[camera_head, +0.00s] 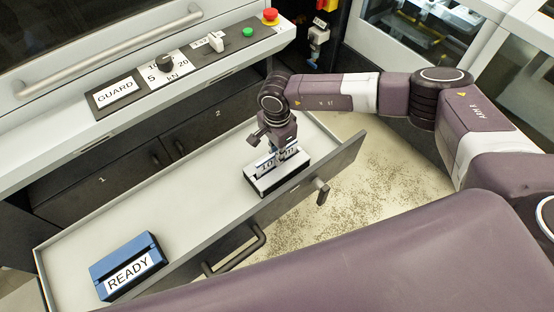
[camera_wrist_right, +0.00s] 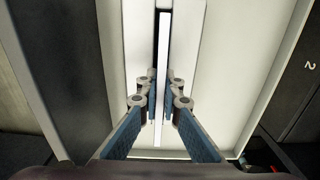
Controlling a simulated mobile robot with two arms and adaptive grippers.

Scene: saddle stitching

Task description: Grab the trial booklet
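The trial booklet is a thin white upright sheet. It shows edge-on as a narrow strip in the right wrist view (camera_wrist_right: 162,50). It stands in the slot of a white and black holder (camera_head: 279,180) at the right end of the open drawer. My right gripper (camera_head: 274,147) points down over this holder. In the right wrist view its two blue-padded fingers (camera_wrist_right: 162,98) lie close against both sides of the booklet and look shut on it. The lettering there is partly hidden by the gripper. My left gripper is not in view.
A blue block labelled READY (camera_head: 127,267) stands at the left end of the drawer (camera_head: 180,200). The drawer floor between is clear. The drawer front with its handle (camera_head: 240,252) and a control panel (camera_head: 170,65) border it.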

